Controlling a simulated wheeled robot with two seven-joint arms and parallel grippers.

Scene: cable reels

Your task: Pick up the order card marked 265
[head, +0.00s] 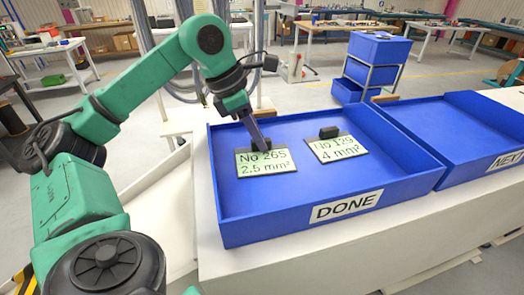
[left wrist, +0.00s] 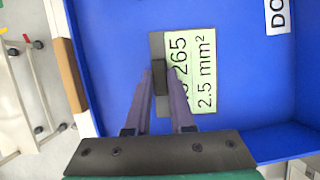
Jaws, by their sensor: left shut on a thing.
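The order card marked 265 (head: 264,164), pale green with "No 265" and "2.5 mm²", lies in the blue DONE tray (head: 235,228). It also shows in the left wrist view (left wrist: 203,85), partly hidden by the gripper. My left gripper (head: 262,146) reaches down to the card's top edge and is shut on its dark block handle (left wrist: 158,77). The card looks to be at the tray floor; I cannot tell whether it touches. A second card, marked 129 (head: 337,150) and "4 mm²", lies to its right in the same tray. My right gripper is out of view.
A second blue tray (head: 470,176) with a NEXT label stands to the right on the same white table (head: 330,262). The DONE tray's raised walls surround both cards. A blue bin rack (head: 374,65) and workbenches stand behind on the floor.

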